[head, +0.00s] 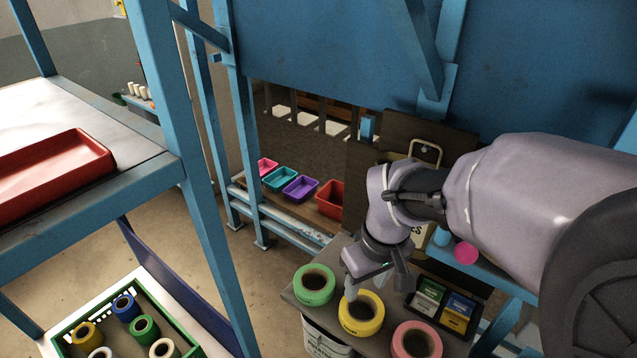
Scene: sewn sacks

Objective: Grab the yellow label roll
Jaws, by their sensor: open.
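A yellow label roll (362,326) lies flat on a small dark table, its dark hollow core facing up. It sits between a green roll (313,298) on the left and a pink roll (416,350) at the lower right. My gripper (376,287) is open and empty, pointing down over the yellow roll. Its left finger overlaps the roll's back left rim in the picture. I cannot tell whether it touches or is inside the core.
A dark tray (468,333) with several coloured packets lies right of the yellow roll. A green crate (185,338) at lower left holds several rolls, one of them yellow. A red tray (60,165) sits on a shelf. Blue posts stand left of the table.

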